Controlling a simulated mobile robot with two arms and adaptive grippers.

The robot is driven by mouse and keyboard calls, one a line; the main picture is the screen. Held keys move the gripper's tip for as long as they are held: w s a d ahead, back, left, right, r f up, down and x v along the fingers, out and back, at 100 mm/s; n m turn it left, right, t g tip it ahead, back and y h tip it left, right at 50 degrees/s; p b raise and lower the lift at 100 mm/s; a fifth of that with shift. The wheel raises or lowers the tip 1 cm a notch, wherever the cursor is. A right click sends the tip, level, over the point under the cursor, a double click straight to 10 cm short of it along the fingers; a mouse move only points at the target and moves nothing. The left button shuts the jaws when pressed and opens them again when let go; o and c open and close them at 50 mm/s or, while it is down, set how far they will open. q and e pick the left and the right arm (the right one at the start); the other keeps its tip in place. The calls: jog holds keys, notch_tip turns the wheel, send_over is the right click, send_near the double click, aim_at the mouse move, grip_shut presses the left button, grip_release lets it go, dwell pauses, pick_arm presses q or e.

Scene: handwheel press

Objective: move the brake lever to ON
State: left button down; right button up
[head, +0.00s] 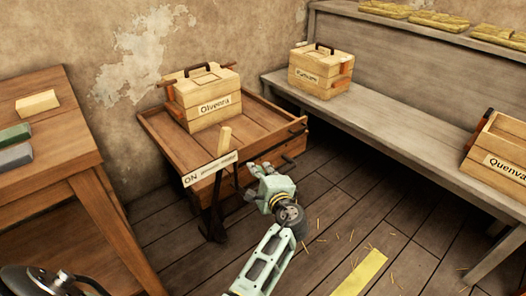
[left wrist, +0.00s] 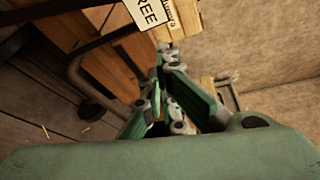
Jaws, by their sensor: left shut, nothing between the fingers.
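The brake lever (head: 224,140) has a pale wooden grip that stands up at the front of a wooden cart, behind a label plate (head: 206,169). The plate reads ON at its left end, and the grip stands right of that word. In the left wrist view a plate (left wrist: 150,12) reads FREE. My left gripper (head: 257,169) is shut and empty, in front of the cart and to the right of and below the grip. Its green fingers also show in the left wrist view (left wrist: 160,85). I see no contact with the lever. My right gripper is not in view.
The cart (head: 262,142) carries a wooden box (head: 215,110) labelled Olivenza. A wooden table (head: 50,135) stands at the left. A bench (head: 410,135) along the right holds more boxes. The plank floor has a yellow strip (head: 360,275) and open room.

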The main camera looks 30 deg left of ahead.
pick_arm(q)
jog(key=r, duration=0.1)
jog(key=w+r, duration=0.1)
jog(key=shift+d+r+y, duration=0.15)
jog(key=shift+r+y, duration=0.25)
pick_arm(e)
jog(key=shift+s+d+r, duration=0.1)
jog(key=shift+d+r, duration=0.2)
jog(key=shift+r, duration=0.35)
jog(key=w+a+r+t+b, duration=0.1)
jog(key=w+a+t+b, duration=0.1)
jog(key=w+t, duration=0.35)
pick_arm(q)
jog(key=w+a, duration=0.3)
jog(key=a, duration=0.6)
jog(key=shift+p, duration=0.35)
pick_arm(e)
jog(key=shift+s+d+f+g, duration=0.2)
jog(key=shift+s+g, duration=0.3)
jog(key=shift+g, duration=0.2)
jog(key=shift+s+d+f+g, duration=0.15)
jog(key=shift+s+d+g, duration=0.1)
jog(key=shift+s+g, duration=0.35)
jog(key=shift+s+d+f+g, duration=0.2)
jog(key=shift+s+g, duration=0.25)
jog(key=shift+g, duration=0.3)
